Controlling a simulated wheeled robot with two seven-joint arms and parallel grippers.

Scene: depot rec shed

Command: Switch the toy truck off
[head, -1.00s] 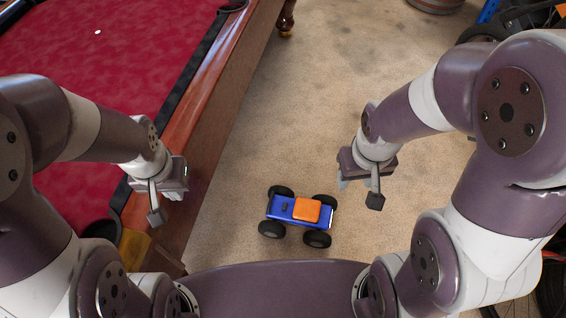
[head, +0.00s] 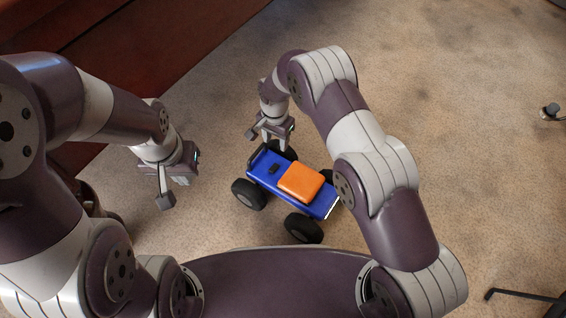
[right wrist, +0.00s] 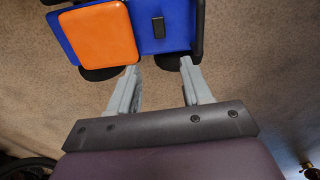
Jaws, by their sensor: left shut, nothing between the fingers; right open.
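The toy truck (head: 262,178) stands on its black wheels on the floor. It has a blue body, an orange block (head: 301,181) and a small black switch (head: 274,168) on its deck. The truck (right wrist: 178,38) and the switch (right wrist: 158,27) also show in the right wrist view. My right gripper (head: 275,146) is open and empty at the truck's far side, near the switch end. In the right wrist view its two fingers (right wrist: 160,68) point at the truck's edge; I cannot tell whether they touch it. My left gripper (head: 172,192) is shut and empty, left of the truck.
A dark reddish wooden structure (head: 150,45) fills the upper left. The carpet-like floor (head: 460,130) is open to the right of the truck. A thin black bar (head: 525,297) lies at the lower right, and a small dark object (head: 552,112) is at the right edge.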

